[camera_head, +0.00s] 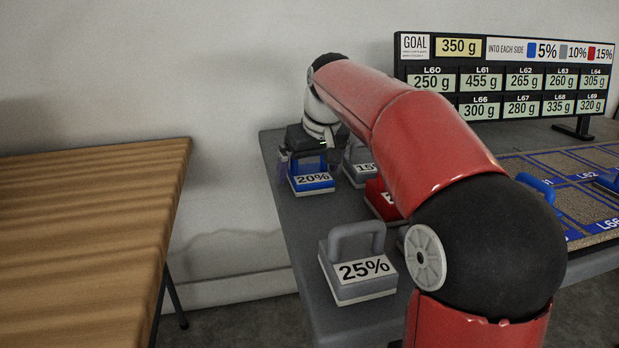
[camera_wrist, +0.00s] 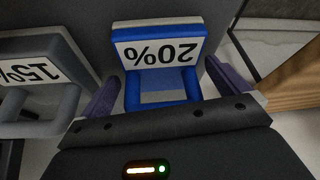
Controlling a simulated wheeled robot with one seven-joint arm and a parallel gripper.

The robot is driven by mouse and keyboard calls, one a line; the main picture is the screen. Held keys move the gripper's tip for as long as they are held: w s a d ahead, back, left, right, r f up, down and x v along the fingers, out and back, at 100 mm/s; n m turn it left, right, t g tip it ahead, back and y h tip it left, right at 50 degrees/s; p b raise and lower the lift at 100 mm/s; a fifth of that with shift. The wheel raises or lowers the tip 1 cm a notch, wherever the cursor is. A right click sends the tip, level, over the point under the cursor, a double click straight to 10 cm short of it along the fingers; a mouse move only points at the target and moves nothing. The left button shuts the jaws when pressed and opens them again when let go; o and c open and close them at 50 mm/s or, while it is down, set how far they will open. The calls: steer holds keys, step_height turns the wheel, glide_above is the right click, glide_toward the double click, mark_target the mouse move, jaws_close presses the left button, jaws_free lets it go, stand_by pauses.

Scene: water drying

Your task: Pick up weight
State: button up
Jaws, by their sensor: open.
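A blue weight (camera_head: 312,182) labelled 20% stands near the far left corner of the grey table. In the wrist view the blue weight (camera_wrist: 160,85) lies straight ahead, its handle between my two fingers. My gripper (camera_head: 305,165) is open over it; in the wrist view the fingers (camera_wrist: 160,92) are spread on both sides of the handle, with a gap showing on each side. A grey weight (camera_head: 362,170) labelled 15% stands just to its right. A red weight (camera_head: 380,203) is partly hidden by my arm. A grey weight (camera_head: 357,268) labelled 25% stands nearer the front.
The grey table (camera_head: 305,225) is clear along its left edge. A wooden table (camera_head: 85,225) stands apart at the left. A goal board (camera_head: 505,75) reading 350 g stands at the back right, behind a blue-lined grid (camera_head: 580,185) of cork-like cells.

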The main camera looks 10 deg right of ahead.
steer(key=c, duration=1.1)
steer(key=shift+c, duration=0.2)
steer(key=shift+r, duration=0.2)
steer(key=shift+c, duration=0.6)
step_height(320, 180, up, 20)
steer(key=p, duration=0.7)
steer(key=shift+f, duration=0.2)
